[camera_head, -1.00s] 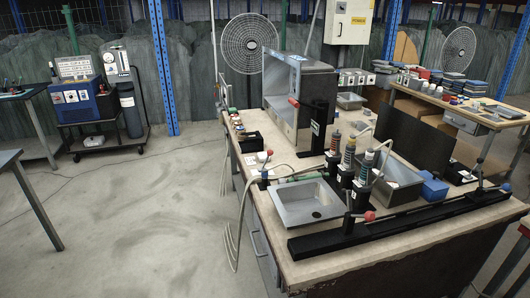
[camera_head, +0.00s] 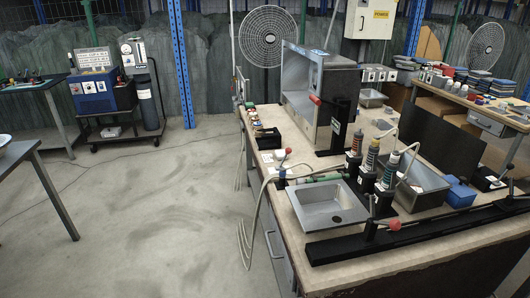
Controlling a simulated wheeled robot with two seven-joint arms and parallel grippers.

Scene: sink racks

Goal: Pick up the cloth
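I cannot make out a cloth for certain in the head view. A small flat white patch (camera_head: 268,157) lies on the left edge of the workbench (camera_head: 295,207), but it is too small to identify. A steel sink (camera_head: 325,205) is set into the front of this bench, and a second steel basin (camera_head: 421,179) lies behind it to the right. Neither of my grippers is in view.
Black-based bottles (camera_head: 387,182) stand between the basins. A black rail (camera_head: 420,230) runs along the bench's front. A blue box (camera_head: 459,192) sits right. Another table (camera_head: 30,160) stands at the left, with open floor (camera_head: 150,215) between. A cart (camera_head: 118,130) stands behind.

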